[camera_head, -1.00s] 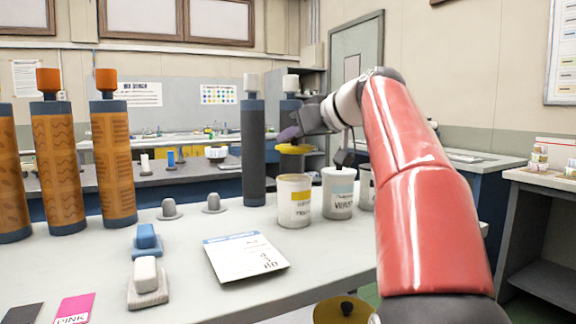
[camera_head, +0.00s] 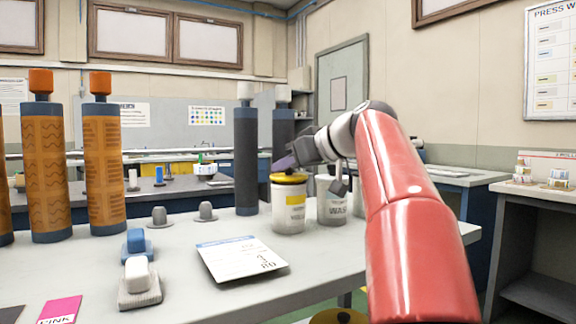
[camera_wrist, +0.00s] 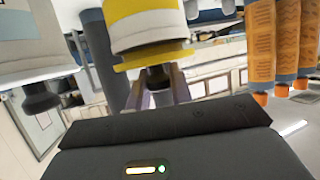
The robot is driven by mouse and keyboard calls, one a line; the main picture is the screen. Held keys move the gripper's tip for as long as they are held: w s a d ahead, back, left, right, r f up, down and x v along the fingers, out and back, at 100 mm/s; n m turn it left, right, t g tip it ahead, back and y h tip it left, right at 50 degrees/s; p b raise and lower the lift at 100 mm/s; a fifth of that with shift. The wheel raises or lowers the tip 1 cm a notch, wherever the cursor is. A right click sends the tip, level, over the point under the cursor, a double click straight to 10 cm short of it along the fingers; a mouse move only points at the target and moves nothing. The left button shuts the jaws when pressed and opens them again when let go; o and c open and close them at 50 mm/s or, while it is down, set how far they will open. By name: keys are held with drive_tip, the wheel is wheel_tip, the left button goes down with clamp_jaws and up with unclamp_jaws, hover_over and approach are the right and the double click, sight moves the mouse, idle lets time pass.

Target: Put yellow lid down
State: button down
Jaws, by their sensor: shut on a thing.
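The yellow lid (camera_head: 289,178) is at the top of the white can with the yellow label (camera_head: 288,209) on the bench. No clear gap shows between lid and can rim. In the wrist view, which is upside down, the lid (camera_wrist: 152,57) lies across the mouth of the can (camera_wrist: 143,22). My gripper (camera_head: 287,164) is at the lid from above. Its fingers (camera_wrist: 158,92) are shut on the lid's dark knob (camera_wrist: 157,76). The far side of the rim is hidden.
A lidded white can with a grey-blue label (camera_head: 332,204) stands close on the right, partly behind my wrist. A dark roller (camera_head: 246,160) stands left behind.

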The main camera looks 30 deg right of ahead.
drive_tip(key=c, duration=1.3)
unclamp_jaws()
drive_tip(key=shift+o, duration=0.2)
drive_tip(key=shift+r+p, duration=0.55)
drive_tip(key=shift+p, duration=0.05)
drive_tip(key=v, duration=1.2)
drive_tip(key=shift+p, duration=0.35)
drive_tip(key=shift+r, duration=0.1)
